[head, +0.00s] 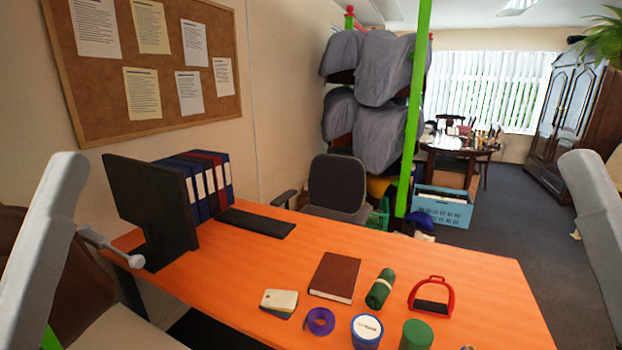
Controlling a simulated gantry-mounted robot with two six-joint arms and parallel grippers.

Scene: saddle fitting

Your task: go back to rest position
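Only pale grey links of my arms show, my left arm at the left edge and my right arm at the right edge. Neither gripper is in the picture, so their fingers are hidden from me. The orange desk (480,275) lies below and ahead. On it are a red stirrup with a black tread (450,300), a green roll (380,289), a brown book (335,277), a purple strap roll (319,321), a blue tin with a white lid (367,330), a green tin (417,335) and a pale pad (279,299).
A monitor (150,200), binders (205,185) and a keyboard (256,222) stand at the desk's left. An office chair (337,188) is behind it. Grey covered saddles (385,80) hang on a green-post rack. A blue crate (441,208) stands beyond.

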